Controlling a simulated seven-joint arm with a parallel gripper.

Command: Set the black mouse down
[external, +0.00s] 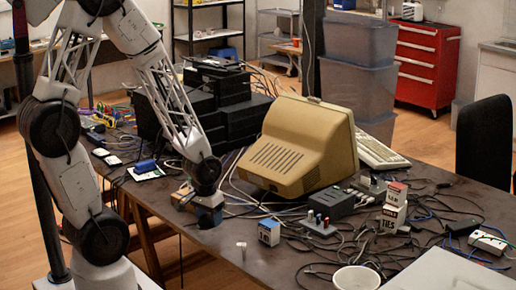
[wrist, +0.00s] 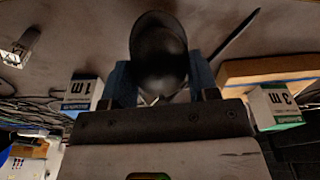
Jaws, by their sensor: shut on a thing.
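The black mouse (wrist: 158,52) is a dark rounded body between the two blue fingers of my gripper (wrist: 160,88) in the wrist view. My gripper is shut on it. In the external view my gripper (external: 208,216) is low over the near left part of the dark table (external: 215,248), in front of the beige monitor. The mouse cannot be made out there. I cannot tell whether the mouse touches the table.
The beige monitor (external: 290,150), a blue-and-white box (external: 269,232) and a small metal piece (external: 241,246) stand nearby. Loose cables cover the right side.

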